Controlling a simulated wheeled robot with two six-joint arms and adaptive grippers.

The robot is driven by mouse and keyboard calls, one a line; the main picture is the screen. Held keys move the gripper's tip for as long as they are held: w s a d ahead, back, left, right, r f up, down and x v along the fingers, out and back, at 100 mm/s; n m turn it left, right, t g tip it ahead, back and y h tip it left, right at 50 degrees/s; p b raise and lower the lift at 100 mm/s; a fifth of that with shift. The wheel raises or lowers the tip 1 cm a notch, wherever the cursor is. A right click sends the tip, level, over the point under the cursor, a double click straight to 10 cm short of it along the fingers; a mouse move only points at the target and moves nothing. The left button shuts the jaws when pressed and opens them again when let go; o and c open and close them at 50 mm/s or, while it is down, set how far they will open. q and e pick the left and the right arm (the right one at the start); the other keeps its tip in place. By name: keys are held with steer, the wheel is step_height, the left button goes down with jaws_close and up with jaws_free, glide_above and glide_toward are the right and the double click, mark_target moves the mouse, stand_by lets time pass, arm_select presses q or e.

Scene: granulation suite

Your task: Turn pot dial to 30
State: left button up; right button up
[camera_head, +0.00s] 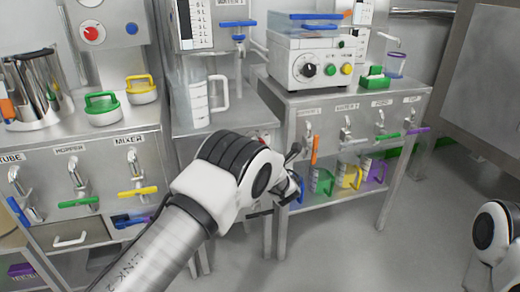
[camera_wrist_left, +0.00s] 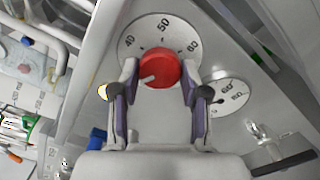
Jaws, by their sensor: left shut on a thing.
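A pale pointer mark on the knob faces the lower left of the picture. My left gripper (camera_wrist_left: 159,78) is shut on the red knob, one finger on each side. The lower part of the scale is hidden by knob and gripper. In the head view, my left arm reaches to the middle stand and its wrist covers most of the dial. My right gripper is not in view; only part of my right arm shows.
A second white dial plate (camera_wrist_left: 228,98) is beside the gripper in the left wrist view. In the head view, a clear jug (camera_head: 196,101) stands above on the middle stand. A right-hand bench (camera_head: 345,98) holds a control box (camera_head: 318,66). Floor at the lower right is open.

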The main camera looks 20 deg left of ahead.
arm_select(q)
steer(key=shift+r, duration=0.1)
steer(key=o, duration=1.1)
steer(key=shift+w, duration=0.1)
steer(key=shift+o, duration=0.2)
